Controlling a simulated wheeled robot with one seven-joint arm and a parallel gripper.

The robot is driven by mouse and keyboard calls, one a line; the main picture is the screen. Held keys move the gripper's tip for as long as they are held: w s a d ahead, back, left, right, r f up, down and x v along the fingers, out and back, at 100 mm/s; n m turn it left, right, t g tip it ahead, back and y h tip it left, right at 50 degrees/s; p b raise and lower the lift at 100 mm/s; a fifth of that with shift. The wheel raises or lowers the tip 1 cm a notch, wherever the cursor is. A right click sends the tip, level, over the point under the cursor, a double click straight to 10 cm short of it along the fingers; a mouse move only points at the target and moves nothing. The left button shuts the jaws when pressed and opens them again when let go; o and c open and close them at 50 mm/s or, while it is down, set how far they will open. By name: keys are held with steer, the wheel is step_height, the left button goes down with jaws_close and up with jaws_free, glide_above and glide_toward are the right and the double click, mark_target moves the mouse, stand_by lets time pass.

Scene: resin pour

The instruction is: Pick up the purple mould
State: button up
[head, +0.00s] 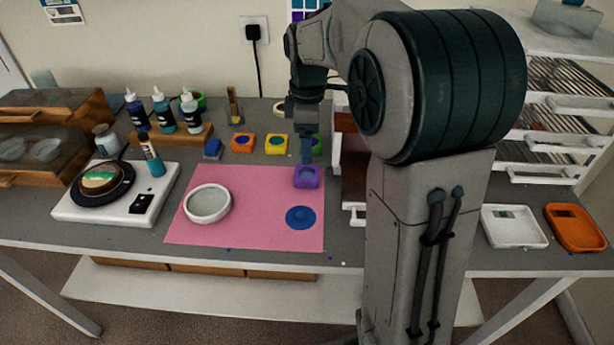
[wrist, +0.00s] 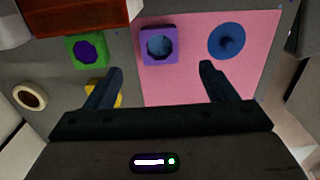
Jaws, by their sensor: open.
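The purple mould (head: 307,177) sits at the upper right of the pink mat (head: 255,236). It is square with a round hollow. In the wrist view the purple mould (wrist: 145,56) lies at the mat's edge, ahead of my fingertips and between their lines. My gripper (wrist: 160,80) is open, with nothing between its fingers. In the head view my gripper (head: 306,148) points down just behind and above the mould; its fingers are too small there to tell the gap.
Green (wrist: 86,51), yellow (head: 277,144), orange (head: 242,142) and blue (head: 212,148) moulds stand behind the mat. A round white dish (head: 207,203) and a blue disc (head: 301,217) lie on it. A scale (head: 118,196) is at left, a wooden drawer unit (head: 353,165) close at right.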

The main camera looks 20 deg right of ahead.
mark_target(307, 170)
step_height(307, 170, down, 9)
steer(key=shift+a+f, duration=0.1)
steer(key=c, duration=1.1)
